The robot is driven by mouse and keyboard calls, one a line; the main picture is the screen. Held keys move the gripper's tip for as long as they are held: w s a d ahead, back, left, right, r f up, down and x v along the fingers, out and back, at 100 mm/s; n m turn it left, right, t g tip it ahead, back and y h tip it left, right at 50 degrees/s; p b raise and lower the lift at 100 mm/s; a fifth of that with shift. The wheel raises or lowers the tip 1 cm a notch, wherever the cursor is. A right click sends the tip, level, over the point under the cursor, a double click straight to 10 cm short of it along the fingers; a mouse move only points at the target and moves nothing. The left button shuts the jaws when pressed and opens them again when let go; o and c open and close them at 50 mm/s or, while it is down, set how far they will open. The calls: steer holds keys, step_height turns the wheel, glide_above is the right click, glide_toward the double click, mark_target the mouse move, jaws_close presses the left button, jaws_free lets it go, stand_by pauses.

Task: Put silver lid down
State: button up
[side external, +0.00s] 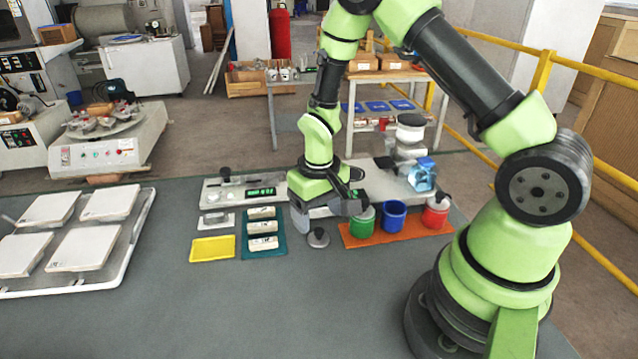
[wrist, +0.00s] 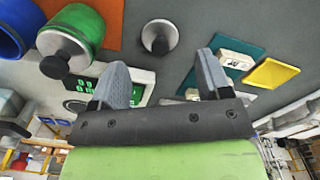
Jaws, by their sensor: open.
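The silver lid (side external: 318,238) lies on the grey table between the teal tray and the orange mat, its dark knob up. In the wrist view the silver lid (wrist: 160,37) sits beyond and between my fingertips, apart from both. My gripper (side external: 326,218) is open and empty, just above and behind the lid in the side view. Its two grey fingers (wrist: 160,75) are spread wide in the wrist view.
An orange mat (side external: 352,243) holds a green pot (side external: 362,222), a blue pot (side external: 393,217) and a red pot (side external: 435,214). A teal tray (side external: 247,252) with white blocks and a yellow tray (side external: 212,249) lie left. The table front is clear.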

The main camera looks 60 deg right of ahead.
step_height(320, 180, up, 8)
step_height(320, 180, up, 13)
steer(key=t, duration=0.4)
glide_above(319, 229)
steer(key=s+a, duration=0.3)
steer(key=s, duration=0.2)
steer(key=s+a+r+t+y, duration=0.2)
steer(key=s+r, duration=0.3)
steer(key=s, duration=0.4)
steer(key=shift+s+a+r+t, duration=0.15)
steer(key=shift+a+r+t, duration=0.2)
steer(key=shift+a+t, duration=0.4)
